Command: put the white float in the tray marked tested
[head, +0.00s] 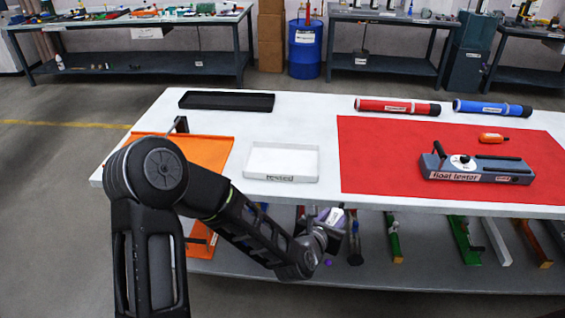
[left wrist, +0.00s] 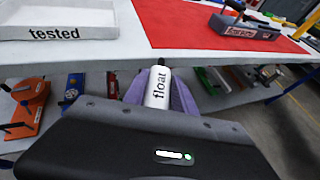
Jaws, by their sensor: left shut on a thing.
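The white float (left wrist: 157,87), marked "float", is held between the purple fingers of my left gripper (head: 333,217). In the head view the float (head: 336,214) shows small at the front edge of the table, partly hidden by the gripper. The left wrist view shows the gripper (left wrist: 159,92) shut on it. The white tray (head: 282,177) marked "tested" sits on the white table, up and left of the gripper in the head view. The tray also shows at the top left of the left wrist view (left wrist: 58,33). Its visible inside looks empty. My right gripper is not in view.
A red mat (head: 385,160) holds the float tester (head: 475,170) and an orange float (head: 493,138). Red (head: 397,106) and blue (head: 492,108) tubes lie behind. A black tray (head: 227,101) and an orange tray (head: 205,150) are at left. Several parts lie on the lower shelf.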

